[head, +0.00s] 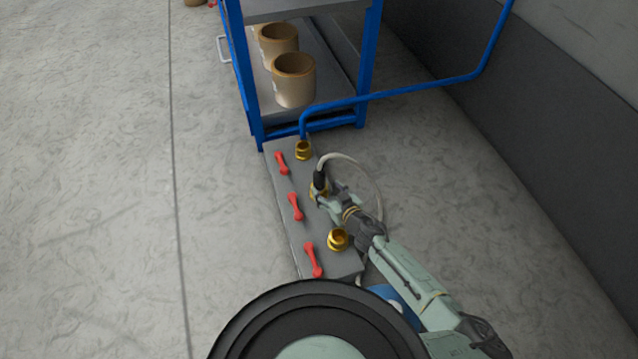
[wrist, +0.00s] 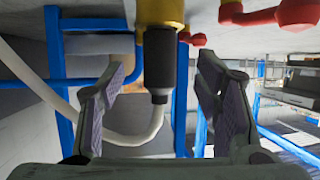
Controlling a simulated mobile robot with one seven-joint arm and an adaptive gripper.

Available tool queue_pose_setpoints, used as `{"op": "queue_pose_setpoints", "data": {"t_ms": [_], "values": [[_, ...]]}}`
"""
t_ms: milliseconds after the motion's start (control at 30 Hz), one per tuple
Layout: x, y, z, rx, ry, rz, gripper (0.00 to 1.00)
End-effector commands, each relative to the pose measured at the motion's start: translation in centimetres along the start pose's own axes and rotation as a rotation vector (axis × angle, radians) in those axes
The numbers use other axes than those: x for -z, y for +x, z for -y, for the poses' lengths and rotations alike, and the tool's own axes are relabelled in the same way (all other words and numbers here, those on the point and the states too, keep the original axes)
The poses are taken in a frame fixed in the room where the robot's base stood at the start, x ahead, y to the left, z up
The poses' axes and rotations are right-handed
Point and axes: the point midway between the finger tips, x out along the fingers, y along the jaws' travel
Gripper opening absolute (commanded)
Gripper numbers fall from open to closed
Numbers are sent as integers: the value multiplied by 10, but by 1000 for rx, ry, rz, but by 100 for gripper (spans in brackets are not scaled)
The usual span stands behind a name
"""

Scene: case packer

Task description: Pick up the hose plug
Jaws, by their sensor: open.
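The hose plug (head: 320,180) is a black cylinder with a pale hose looping out of it, at the middle brass fitting on the grey manifold block. In the wrist view the black plug (wrist: 160,65) joins the brass fitting (wrist: 161,12), and the pale hose (wrist: 148,128) leaves its other end. My gripper (head: 333,193) is right beside the plug in the head view. In the wrist view its two fingers (wrist: 165,88) are open, one on each side of the plug, with a gap to each. The fingers do not appear to touch it.
The grey block (head: 283,205) carries red lever handles (head: 296,206) along its left side and more brass fittings (head: 338,239) at either end. A blue-framed rack (head: 366,70) with brown rolls (head: 293,80) stands behind. A blue pipe (head: 420,88) runs to the right. Open floor lies left.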

Motion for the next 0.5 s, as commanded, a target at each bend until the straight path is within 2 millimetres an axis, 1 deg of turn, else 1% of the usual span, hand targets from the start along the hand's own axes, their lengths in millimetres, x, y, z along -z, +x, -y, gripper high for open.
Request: {"op": "queue_pose_setpoints", "data": {"t_ms": [33, 100, 267, 500], "values": [[-2, 8, 1, 2, -1, 0, 58], [-1, 15, 0, 0, -1, 1, 58], [0, 25, 0, 0, -2, 0, 58], [-1, 59, 1, 1, -2, 0, 58]]}}
